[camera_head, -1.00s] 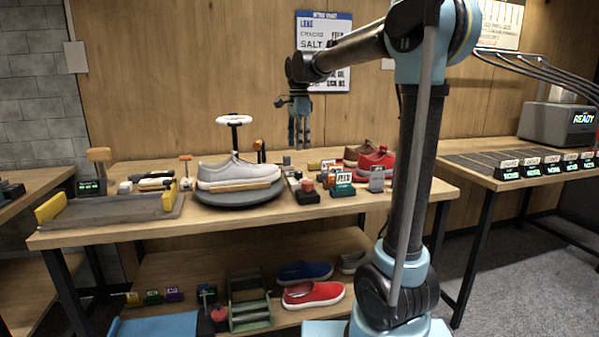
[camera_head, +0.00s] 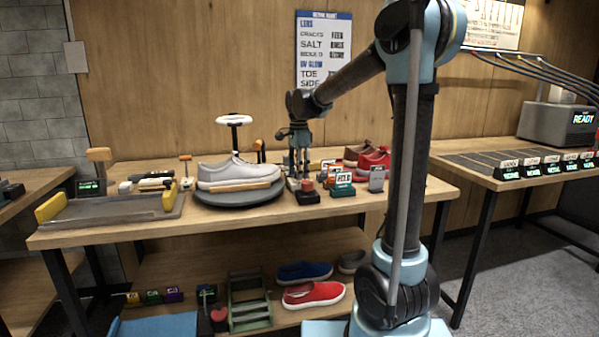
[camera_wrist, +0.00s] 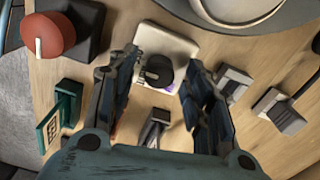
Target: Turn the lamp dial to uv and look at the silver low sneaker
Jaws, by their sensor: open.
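A silver-grey low sneaker (camera_head: 238,172) stands on a round dark turntable (camera_head: 240,196) on the workbench. A ring lamp (camera_head: 234,120) with a white head stands behind it. My gripper (camera_head: 299,172) points down just right of the turntable, above the bench. In the wrist view my gripper (camera_wrist: 160,85) is open, with its two fingers apart on either side of a black round dial (camera_wrist: 158,71) on a pale square base (camera_wrist: 165,45). A small purple mark shows beside the dial. The dial's setting cannot be read. The fingers do not visibly touch the dial.
A red knob on a black block (camera_wrist: 55,35) and a teal block (camera_wrist: 62,115) stand left of the dial in the wrist view. Grey switch-like blocks (camera_wrist: 235,82) stand right. Red and brown shoes (camera_head: 375,160) sit at the bench's back right.

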